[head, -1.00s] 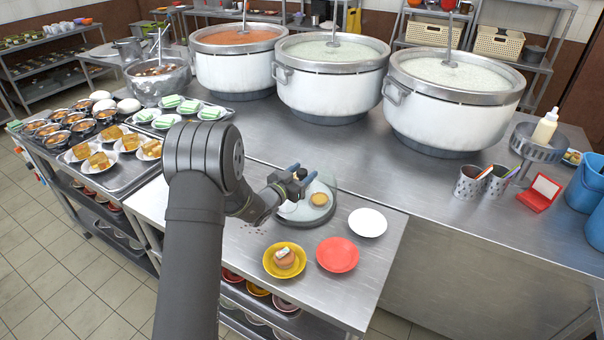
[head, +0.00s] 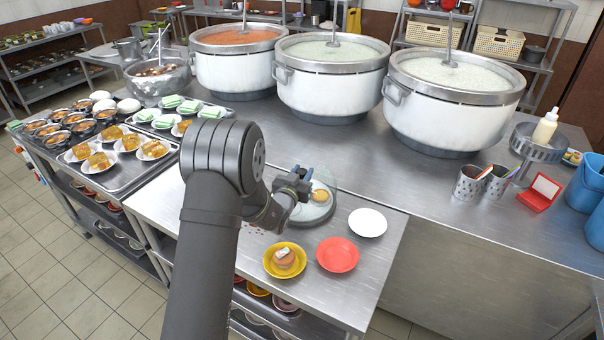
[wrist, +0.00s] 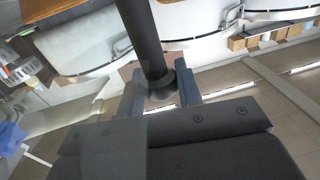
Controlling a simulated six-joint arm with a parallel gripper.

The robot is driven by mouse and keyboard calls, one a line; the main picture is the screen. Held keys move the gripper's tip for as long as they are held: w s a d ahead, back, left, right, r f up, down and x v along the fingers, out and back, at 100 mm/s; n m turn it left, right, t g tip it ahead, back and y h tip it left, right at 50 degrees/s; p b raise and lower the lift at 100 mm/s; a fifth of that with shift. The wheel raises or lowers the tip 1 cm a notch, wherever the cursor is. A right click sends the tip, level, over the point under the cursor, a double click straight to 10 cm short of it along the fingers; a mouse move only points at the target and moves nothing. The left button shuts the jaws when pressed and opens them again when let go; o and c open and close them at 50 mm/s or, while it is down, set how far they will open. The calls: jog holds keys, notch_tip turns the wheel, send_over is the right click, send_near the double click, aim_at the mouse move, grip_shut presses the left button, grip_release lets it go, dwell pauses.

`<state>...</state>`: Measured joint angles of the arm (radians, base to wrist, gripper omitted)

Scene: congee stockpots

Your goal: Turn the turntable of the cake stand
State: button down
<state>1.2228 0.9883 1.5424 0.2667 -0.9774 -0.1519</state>
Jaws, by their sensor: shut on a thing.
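The cake stand (head: 325,222) is a round, low stand with a grey edge under a clear glass cover (head: 345,178), on the steel table. A small round golden pastry (head: 319,195) shows through the glass, with something white beside it. My gripper (head: 307,174) is at the upper left part of the cover and hides part of the stand. In the wrist view my gripper (wrist: 161,92) has its two blue-grey fingers shut on a dark post (wrist: 146,35) with a flared collar. I cannot tell which part of the stand this post belongs to.
In front stand a yellow plate (head: 270,270) with a brown cake, a red plate (head: 337,255) and a white plate (head: 368,222). Large stockpots (head: 330,80) stand behind. A tray of dishes (head: 115,180) is at left.

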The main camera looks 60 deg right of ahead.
jog(key=shift+n+t, duration=0.7)
jog(key=shift+t, duration=0.4)
jog(key=c, duration=1.1)
grip_release()
jog(key=shift+o, duration=0.2)
jog(key=v, duration=0.7)
jog(key=shift+s+a+r, duration=0.15)
jog(key=shift+a, duration=0.1)
